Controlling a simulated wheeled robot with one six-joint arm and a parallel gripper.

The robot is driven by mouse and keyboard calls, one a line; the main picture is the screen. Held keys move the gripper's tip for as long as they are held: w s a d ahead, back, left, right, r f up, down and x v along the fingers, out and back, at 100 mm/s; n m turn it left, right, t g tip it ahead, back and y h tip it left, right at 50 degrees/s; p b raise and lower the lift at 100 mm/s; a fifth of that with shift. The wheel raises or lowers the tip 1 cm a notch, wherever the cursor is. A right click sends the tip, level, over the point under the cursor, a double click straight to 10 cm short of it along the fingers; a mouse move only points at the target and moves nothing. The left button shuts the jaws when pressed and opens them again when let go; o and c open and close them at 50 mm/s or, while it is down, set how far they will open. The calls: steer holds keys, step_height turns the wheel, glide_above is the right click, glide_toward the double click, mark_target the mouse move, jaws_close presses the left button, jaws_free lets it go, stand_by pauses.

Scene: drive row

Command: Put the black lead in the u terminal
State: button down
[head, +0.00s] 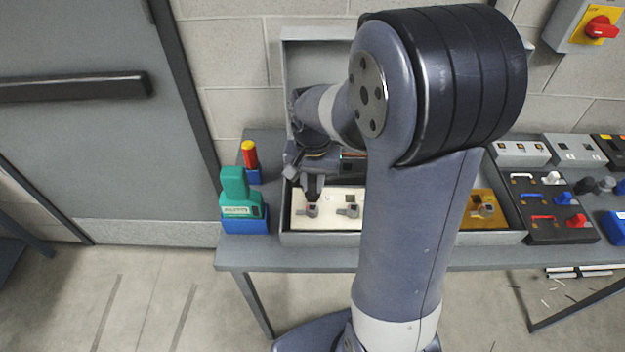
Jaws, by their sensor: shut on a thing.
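My gripper (313,193) points down over the left end of a cream terminal panel (331,221) inside an open grey box (284,222). It is shut on a small dark piece, which looks like the black lead; the jaws hide most of it. Just below the fingertips is a grey terminal (311,211). I cannot tell whether the dark piece touches it or is in it. A second grey terminal (350,211) sits to its right. Terminal letters are too small to read, so I cannot tell which is u. My arm hides the middle of the box.
Left of the box stand a green tool (236,189) in a blue holder (245,226) and a red-yellow tool (249,154). An ochre panel (480,222) with a grey fitting lies at the box's right end. Black modules (549,211) stand further right on the grey bench (300,257).

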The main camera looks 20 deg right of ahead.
steer(key=shift+f+b, duration=0.4)
steer(key=shift+f, duration=0.25)
steer(key=c, duration=1.2)
jaws_free()
step_height(320, 180, up, 11)
steer(key=shift+f, duration=0.1)
step_height(320, 180, down, 11)
steer(key=shift+r, duration=0.1)
steer(key=shift+r+p, duration=0.55)
steer(key=shift+r, duration=0.15)
